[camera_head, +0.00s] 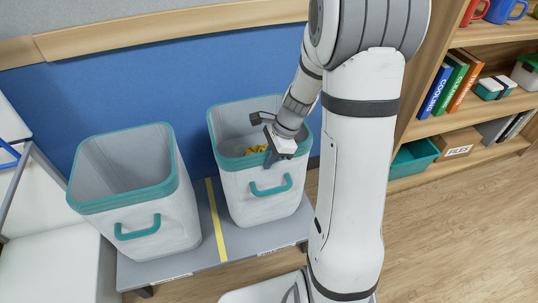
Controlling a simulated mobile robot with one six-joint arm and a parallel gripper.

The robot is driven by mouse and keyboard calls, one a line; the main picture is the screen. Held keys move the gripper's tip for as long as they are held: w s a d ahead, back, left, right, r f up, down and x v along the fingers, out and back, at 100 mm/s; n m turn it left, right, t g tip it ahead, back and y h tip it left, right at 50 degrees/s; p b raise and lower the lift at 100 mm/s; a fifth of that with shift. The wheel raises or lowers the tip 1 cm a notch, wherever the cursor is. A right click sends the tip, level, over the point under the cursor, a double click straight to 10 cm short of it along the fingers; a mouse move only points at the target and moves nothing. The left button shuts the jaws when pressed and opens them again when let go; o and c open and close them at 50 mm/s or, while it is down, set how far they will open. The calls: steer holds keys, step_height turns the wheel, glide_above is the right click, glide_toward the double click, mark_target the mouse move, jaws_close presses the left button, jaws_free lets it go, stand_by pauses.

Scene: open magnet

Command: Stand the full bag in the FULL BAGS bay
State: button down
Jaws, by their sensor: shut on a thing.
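Two white, bin-shaped bags with teal rims and teal front handles stand upright side by side on a grey platform (205,262). The right bag (245,203) has yellow contents (257,150) showing inside. The left bag (150,215) looks empty as far as I can see into it. My gripper (272,148) is at the front rim of the right bag, above its handle, and appears shut on that rim. The fingertips are partly hidden.
A yellow strip (216,220) divides the platform between the bags. A blue panel (100,92) stands close behind. A white seat (50,265) is at the left. A wooden shelf (405,183) with books and boxes stands at the right. Bare wooden floor (460,235) lies at the front right.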

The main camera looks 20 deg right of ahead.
steer(key=shift+w, duration=0.1)
steer(key=c, duration=1.6)
jaws_free()
steer(key=p+v, duration=0.4)
steer(key=v, duration=0.7)
steer(key=shift+s+d+r, duration=0.15)
steer(key=shift+s+r, duration=0.05)
steer(key=shift+r, duration=0.35)
steer(key=s+a+r+n+h, duration=0.1)
steer(key=s+a+n, duration=0.1)
steer(key=s+n, duration=0.3)
steer(key=s+a+r+n+h, duration=0.2)
steer(key=s+n, duration=0.3)
steer(key=n, duration=0.2)
steer(key=s+a+r+n+t+h, duration=0.1)
steer(key=s+r+n, duration=0.1)
steer(key=s+n, duration=0.3)
steer(key=shift+s+a+n, duration=0.15)
steer(key=shift+a+n, duration=0.25)
steer(key=shift+n, duration=0.1)
